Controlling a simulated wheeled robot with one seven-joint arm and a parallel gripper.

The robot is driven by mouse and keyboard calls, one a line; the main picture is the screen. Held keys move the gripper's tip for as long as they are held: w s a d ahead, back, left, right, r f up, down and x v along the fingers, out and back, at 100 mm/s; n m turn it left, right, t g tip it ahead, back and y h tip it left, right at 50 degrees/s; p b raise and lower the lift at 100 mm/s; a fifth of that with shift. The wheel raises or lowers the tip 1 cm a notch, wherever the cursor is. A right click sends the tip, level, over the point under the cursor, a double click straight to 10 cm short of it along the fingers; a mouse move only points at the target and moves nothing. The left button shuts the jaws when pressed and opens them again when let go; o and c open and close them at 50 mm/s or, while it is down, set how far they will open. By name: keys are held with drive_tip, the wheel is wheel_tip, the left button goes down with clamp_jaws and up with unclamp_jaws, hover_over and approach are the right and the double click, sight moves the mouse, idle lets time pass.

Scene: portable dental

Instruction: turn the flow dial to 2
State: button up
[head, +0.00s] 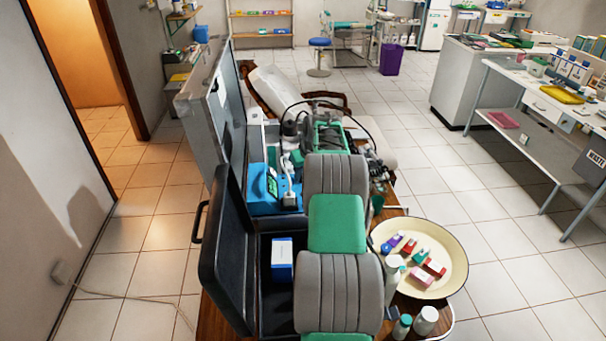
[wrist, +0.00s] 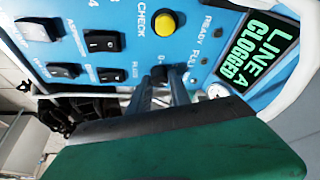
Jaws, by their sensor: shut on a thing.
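The blue control panel (wrist: 215,20) fills the top of the wrist view, tilted in the picture. My gripper (wrist: 163,82) reaches up to it, its two narrow fingers shut on a small dark knob (wrist: 158,73), which appears to be the flow dial. The fingers cover most of the knob and its scale, so I cannot read its setting. The panel's display (wrist: 245,55) reads "LINE A CLOGGED". In the head view the blue unit (head: 259,204) sits in the open case left of my arm, and my fingertips cannot be made out.
A yellow CHECK button (wrist: 165,23) and black rocker switches (wrist: 104,41) sit close to my fingers. A white tube (wrist: 298,80) passes at the right. In the head view, a cream basin (head: 455,262) with small coloured items stands right of my arm, near white bottles (head: 426,319).

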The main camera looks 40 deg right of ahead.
clamp_jaws()
drive_tip(key=shift+f+m+b, duration=0.2)
drive_tip(key=shift+m+b, duration=0.3)
drive_tip(key=shift+b, duration=0.05)
drive_tip(key=shift+w+a+m+h+b, duration=0.1)
drive_tip(key=shift+m+h+b, duration=0.25)
drive_tip(key=shift+m, duration=0.25)
drive_tip(key=shift+r+m+g, duration=0.2)
drive_tip(key=shift+m+g, duration=0.1)
drive_tip(key=shift+m, duration=0.2)
drive_tip(key=o, duration=0.9)
unclamp_jaws()
